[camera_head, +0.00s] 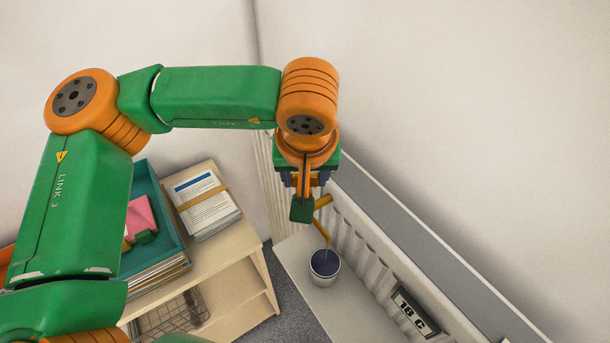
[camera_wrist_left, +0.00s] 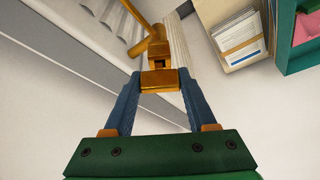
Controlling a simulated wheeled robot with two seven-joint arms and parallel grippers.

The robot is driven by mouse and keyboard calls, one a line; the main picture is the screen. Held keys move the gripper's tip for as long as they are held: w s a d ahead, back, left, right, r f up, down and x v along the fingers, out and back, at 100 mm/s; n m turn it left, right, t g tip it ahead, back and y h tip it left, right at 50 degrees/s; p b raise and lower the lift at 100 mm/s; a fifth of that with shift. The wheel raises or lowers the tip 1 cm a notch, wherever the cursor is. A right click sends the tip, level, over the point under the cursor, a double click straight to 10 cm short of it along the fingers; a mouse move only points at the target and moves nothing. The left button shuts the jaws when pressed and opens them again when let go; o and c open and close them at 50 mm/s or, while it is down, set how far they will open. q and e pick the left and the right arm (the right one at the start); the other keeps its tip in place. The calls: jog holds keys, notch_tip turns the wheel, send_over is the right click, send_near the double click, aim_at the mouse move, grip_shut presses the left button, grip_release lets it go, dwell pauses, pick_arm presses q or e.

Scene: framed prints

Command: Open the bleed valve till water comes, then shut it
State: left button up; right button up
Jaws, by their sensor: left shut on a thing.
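The cup's inside looks dark blue; I cannot tell whether water is running. My right gripper is in neither view.
The white ribbed radiator (camera_head: 372,262) runs along the wall, with a display reading 18 C (camera_head: 414,311). The cup stands on a pale surface (camera_head: 300,262). At left, a wooden shelf unit (camera_head: 228,255) holds banded papers (camera_head: 205,204) and a teal tray (camera_head: 165,225).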

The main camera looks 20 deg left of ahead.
pick_arm(q)
jog(key=m+h, duration=0.1)
jog(key=m, duration=0.1)
jog(key=m+h, duration=0.1)
jog(key=m, duration=0.2)
jog(key=shift+a+f, duration=0.15)
jog(key=m+h, duration=0.1)
jog(key=m, duration=0.1)
jog(key=shift+m, duration=0.4)
jog(key=m, duration=0.2)
jog(key=m+h, duration=0.1)
jog(key=m, duration=0.1)
jog(key=shift+g+h, duration=0.3)
jog(key=o, duration=1.4)
jog(key=shift+o, duration=0.2)
